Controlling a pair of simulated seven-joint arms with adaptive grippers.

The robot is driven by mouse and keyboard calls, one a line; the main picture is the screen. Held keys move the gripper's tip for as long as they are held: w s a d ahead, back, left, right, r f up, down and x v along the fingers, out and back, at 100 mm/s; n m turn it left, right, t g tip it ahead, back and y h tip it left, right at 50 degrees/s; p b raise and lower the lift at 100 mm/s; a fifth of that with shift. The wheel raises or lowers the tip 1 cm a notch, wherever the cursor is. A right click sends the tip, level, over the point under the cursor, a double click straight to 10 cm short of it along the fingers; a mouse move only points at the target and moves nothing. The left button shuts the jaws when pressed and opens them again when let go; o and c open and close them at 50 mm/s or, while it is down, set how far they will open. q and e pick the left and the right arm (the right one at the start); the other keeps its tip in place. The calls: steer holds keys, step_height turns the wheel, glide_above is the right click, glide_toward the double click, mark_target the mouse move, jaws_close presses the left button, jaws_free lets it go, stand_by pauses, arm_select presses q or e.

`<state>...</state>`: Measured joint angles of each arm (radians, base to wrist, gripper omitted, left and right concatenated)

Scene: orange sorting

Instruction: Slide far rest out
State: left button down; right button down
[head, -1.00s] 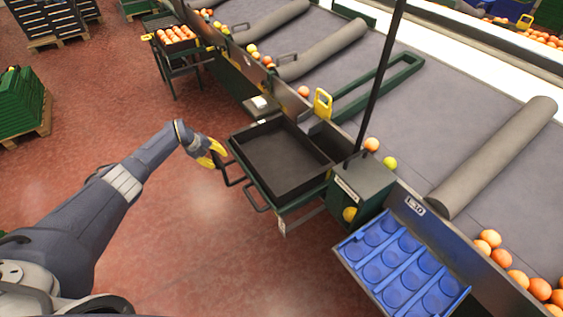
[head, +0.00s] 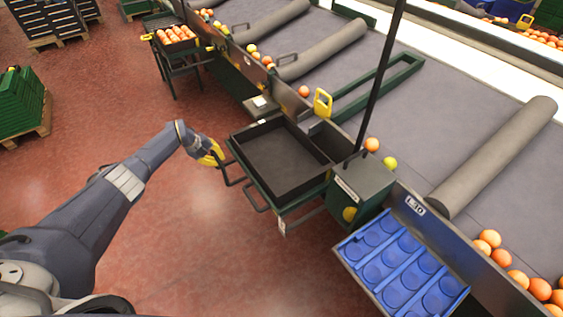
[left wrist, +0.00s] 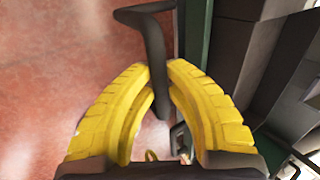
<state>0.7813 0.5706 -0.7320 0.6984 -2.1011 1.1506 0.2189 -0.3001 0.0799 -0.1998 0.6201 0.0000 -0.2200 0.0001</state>
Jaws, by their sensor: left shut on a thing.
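A black, empty crate (head: 290,160) sits on a green-framed rest at the side of the conveyor. Two dark bar handles stick out from the rest's left side, a far handle (head: 229,172) and a near handle (head: 255,199). My left gripper (head: 217,154) has its yellow fingers shut on the far handle. In the left wrist view the dark handle bar (left wrist: 153,50) runs down between the two yellow fingers (left wrist: 157,92). My right gripper is not in view.
A green box (head: 360,187) and a blue cupped tray (head: 400,268) stand to the right of the crate. A dark post (head: 380,80) rises behind it. Oranges lie along the conveyor (head: 450,120). The red floor (head: 200,245) left of the rest is clear.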

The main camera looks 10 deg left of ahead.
arm_select(q)
steer(key=shift+s, duration=0.1)
steer(key=s+a, duration=0.7)
steer(key=shift+s+a, duration=0.2)
steer(key=shift+a, duration=0.15)
steer(key=c, duration=1)
jaws_free()
stand_by(0.8)
steer(key=shift+d+r, duration=0.1)
steer(key=shift+r, duration=3.4)
